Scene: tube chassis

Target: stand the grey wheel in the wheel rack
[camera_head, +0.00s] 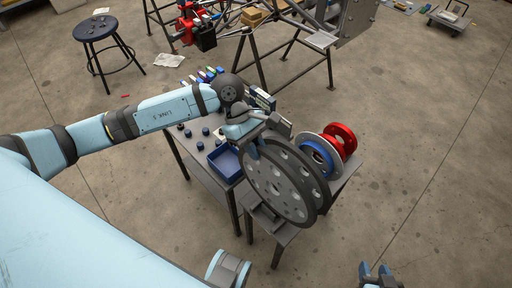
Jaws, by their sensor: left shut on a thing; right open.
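The grey wheel (270,187) is a large disc with round holes. It is upright and slightly tilted over the front of the small table. A second, darker disc (307,178) stands close behind it; I cannot tell whether they touch. My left gripper (257,146) is shut on the grey wheel's upper rim. A grey block-like part, apparently the wheel rack (265,221), shows below the wheel; the discs hide most of it, and I cannot tell whether the wheel rests in it. My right gripper (379,272) is open and empty at the bottom edge, away from the table.
A red wheel (341,137) and a blue wheel (316,157) with a pale disc stand at the table's back right. A blue bin (225,162) and several small parts lie on the left table. A stool (95,28) and a tube chassis stand behind.

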